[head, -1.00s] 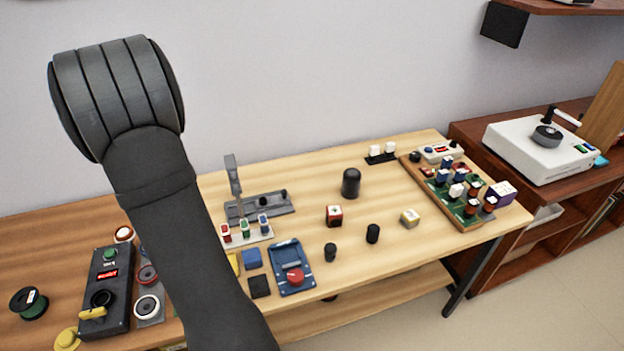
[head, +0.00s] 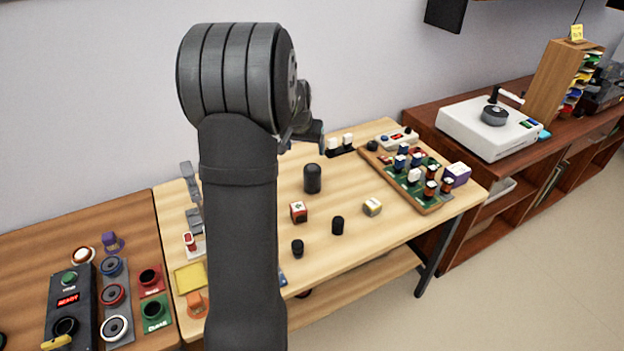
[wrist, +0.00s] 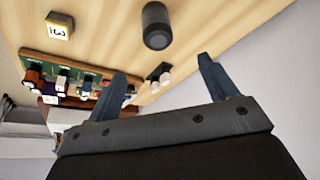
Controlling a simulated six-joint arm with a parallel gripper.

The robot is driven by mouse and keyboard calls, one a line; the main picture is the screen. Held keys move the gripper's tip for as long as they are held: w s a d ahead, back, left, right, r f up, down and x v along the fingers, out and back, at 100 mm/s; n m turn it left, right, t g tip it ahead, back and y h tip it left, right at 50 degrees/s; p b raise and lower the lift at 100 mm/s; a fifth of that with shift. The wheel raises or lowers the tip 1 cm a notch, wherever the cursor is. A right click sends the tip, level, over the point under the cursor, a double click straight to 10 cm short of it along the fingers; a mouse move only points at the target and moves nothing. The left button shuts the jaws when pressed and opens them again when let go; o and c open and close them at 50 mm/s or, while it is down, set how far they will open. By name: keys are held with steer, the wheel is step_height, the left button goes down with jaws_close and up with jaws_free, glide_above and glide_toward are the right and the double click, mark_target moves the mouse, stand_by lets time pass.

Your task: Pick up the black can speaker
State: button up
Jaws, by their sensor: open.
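A large black can-shaped cylinder (head: 312,179), which looks like the black can speaker, stands upright on the light wooden table. Two smaller black cylinders, a nearer one (head: 297,248) and another (head: 338,225), stand in front of it. In the wrist view the large can (wrist: 157,27) is at the top, beyond the fingertips and apart from them. My gripper (wrist: 163,68) is open and empty, with its two blue-grey fingers spread. In the head view my gripper (head: 314,136) shows partly behind my arm, above the table's back part.
A red and white cube (head: 298,212) and a yellow-white cube (head: 372,207) stand near the can. A green board with several pieces (head: 424,203) lies at the right. White pieces on a black base (head: 341,147) stand behind. My arm hides part of the table's left side.

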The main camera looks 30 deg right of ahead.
mark_target(312, 174)
steer(key=x, duration=1.7)
steer(key=shift+s+d+f, duration=0.2)
steer(key=shift+d, duration=0.05)
steer(key=c, duration=1.2)
steer(key=shift+r, duration=0.1)
steer(key=shift+c, duration=0.2)
